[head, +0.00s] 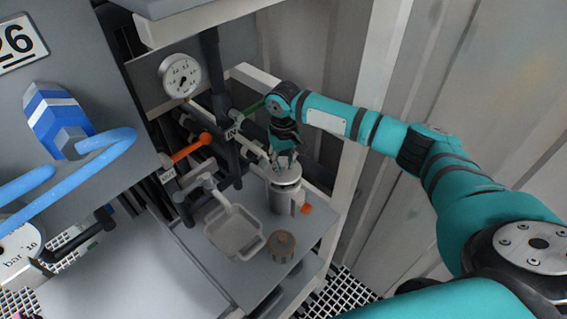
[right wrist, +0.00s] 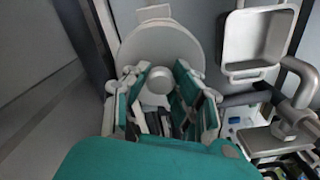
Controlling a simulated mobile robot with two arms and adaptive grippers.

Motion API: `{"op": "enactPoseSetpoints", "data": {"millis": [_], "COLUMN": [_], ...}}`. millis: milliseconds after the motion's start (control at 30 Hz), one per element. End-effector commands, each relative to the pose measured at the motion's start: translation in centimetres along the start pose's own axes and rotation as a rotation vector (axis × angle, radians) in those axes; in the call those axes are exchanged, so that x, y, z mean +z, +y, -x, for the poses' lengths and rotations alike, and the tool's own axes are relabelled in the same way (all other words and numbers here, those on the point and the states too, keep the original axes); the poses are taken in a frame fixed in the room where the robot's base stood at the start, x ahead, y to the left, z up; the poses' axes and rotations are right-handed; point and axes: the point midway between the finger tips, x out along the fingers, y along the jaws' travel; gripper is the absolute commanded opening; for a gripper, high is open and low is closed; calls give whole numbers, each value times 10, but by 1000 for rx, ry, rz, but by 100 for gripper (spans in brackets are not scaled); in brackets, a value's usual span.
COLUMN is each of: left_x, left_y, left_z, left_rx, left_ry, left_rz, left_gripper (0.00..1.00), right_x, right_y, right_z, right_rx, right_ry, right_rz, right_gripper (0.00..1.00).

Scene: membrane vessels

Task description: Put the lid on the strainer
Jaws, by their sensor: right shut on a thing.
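The strainer (head: 289,200) is a grey upright cylinder on the small shelf in the head view. The round light-grey lid (head: 286,176) is at the strainer's top; I cannot tell whether it is fully seated or slightly above. My right gripper (head: 284,162) points down over it. In the right wrist view, the right gripper's fingers (right wrist: 158,88) are shut on the lid's round knob (right wrist: 158,78), with the lid's disc (right wrist: 165,43) beyond. The lid hides the strainer's opening. My left gripper is not in view.
A light-grey tray (head: 214,238) stands left of the strainer, with a pipe spout above it. A brown ribbed cap (head: 283,246) sits in front on the shelf (head: 318,222). Orange-handled valve (head: 192,149), pipes and a gauge (head: 180,75) are behind left. A pale post (head: 347,180) stands close right.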

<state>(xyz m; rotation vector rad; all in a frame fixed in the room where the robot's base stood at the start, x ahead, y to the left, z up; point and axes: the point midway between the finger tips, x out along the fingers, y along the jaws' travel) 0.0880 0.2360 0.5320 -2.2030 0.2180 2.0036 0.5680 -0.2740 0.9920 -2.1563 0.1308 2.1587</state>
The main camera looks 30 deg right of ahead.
Motion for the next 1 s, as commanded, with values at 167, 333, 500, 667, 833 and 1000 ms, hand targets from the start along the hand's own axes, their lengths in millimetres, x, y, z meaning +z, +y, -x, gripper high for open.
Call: {"op": "enactPoseSetpoints", "data": {"millis": [167,333,500,667,833,1000], "left_x": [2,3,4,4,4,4], "left_y": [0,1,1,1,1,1], "left_z": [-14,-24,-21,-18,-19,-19], "left_rx": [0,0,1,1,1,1], "left_ry": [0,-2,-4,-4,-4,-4], "left_rz": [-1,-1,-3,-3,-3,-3], "left_gripper": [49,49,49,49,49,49], "right_x": [0,0,0,0,0,0], "right_y": [0,0,0,0,0,0], "right_z": [-11,-19,-21,-26,-27,-27], "right_rx": [0,1,0,-1,-1,0], "right_ry": [2,2,0,1,2,2], "right_rz": [1,1,0,0,0,0], "right_gripper": [0,0,0,0,0,0]}}
